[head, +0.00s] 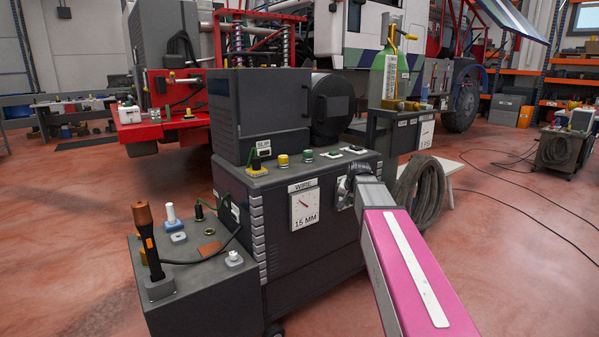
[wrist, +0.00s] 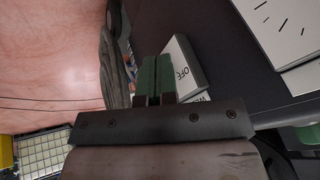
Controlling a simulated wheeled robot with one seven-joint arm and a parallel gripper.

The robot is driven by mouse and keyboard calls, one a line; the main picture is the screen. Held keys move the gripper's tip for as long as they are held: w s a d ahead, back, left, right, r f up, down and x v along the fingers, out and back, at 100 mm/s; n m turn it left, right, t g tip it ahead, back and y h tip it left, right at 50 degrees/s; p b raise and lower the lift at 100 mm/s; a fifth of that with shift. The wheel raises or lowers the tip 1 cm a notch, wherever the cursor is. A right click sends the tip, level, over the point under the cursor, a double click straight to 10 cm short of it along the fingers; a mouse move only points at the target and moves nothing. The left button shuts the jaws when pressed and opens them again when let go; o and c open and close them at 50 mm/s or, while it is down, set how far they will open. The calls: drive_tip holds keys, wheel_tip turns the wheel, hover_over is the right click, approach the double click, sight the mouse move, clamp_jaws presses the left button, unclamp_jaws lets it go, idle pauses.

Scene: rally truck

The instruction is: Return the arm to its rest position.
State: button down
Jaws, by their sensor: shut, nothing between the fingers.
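My pink arm with a white stripe reaches in from the bottom right of the head view. Its end is at the front right corner of a dark grey machine (head: 290,262), beside a dial plate (head: 304,206) marked WIRE and 15 MM. In the wrist view my gripper (wrist: 158,60) has its two green fingers together, with nothing seen between them. The fingertips are close to a white block (wrist: 184,64) marked OFF on the dark panel (wrist: 215,40). I cannot tell whether they touch it. My arm's end partly hides this corner in the head view.
A coiled hose (head: 420,190) hangs just right of my arm's end. A green gas bottle (head: 390,75) stands behind. A low dark box (head: 195,285) with an orange-black torch (head: 149,242) adjoins the machine at left. Floor (head: 520,230) at right is open, crossed by thin cables.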

drive_tip(key=s+f+n+g+h, duration=0.1)
drive_tip(key=s+f+n+g, duration=0.3)
drive_tip(key=s+f, duration=1.8)
drive_tip(key=s+g, duration=0.1)
drive_tip(key=s, duration=0.3)
drive_tip(key=shift+f, duration=0.4)
drive_tip(key=shift+s, duration=0.1)
idle(0.5)
